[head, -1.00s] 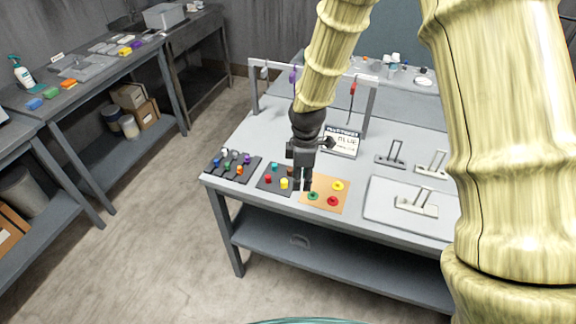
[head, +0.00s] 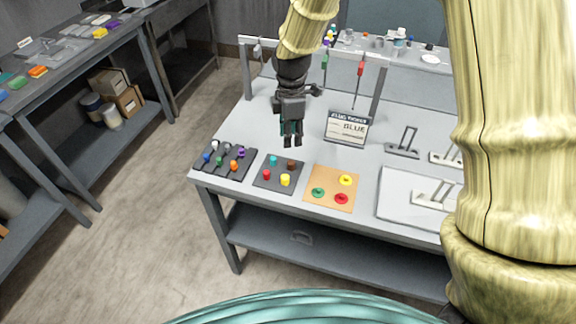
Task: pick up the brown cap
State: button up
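The brown cap (head: 291,164) sits at the back right of a small dark tray (head: 262,183) on the grey table. On the same tray are a teal cap (head: 273,160), a red cap (head: 267,174) and a yellow cap (head: 285,180). My gripper (head: 292,143) points down above and just behind the brown cap in the picture. Its fingertips look apart, with a narrow gap and no cap seen between them. It looks clear of the cap, but the exact height is hard to judge.
A dark rack of coloured-knob tools (head: 225,163) lies left of the tray. An orange board (head: 331,201) with coloured discs lies to its right. A sign reading BLUE (head: 346,128) stands behind. A frame (head: 247,68) with hanging tools rises at the back.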

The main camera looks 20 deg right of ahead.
notch_tip(320, 180, down, 2)
jog(key=b, duration=0.1)
jog(key=p, duration=0.1)
send_over(291, 162)
jog(key=shift+a+f, duration=0.15)
jog(key=shift+f, duration=1.3)
jog(key=shift+a+f, duration=0.1)
jog(key=shift+f, duration=1.3)
jog(key=shift+s+d+f+p, duration=0.1)
jog(key=shift+f+p, duration=0.8)
jog(key=shift+p, duration=0.05)
jog(key=shift+d+f+p, duration=0.1)
jog(key=shift+f+p, duration=0.65)
jog(key=shift+f, duration=1)
jog(key=shift+c, duration=0.5)
jog(key=c, duration=0.3)
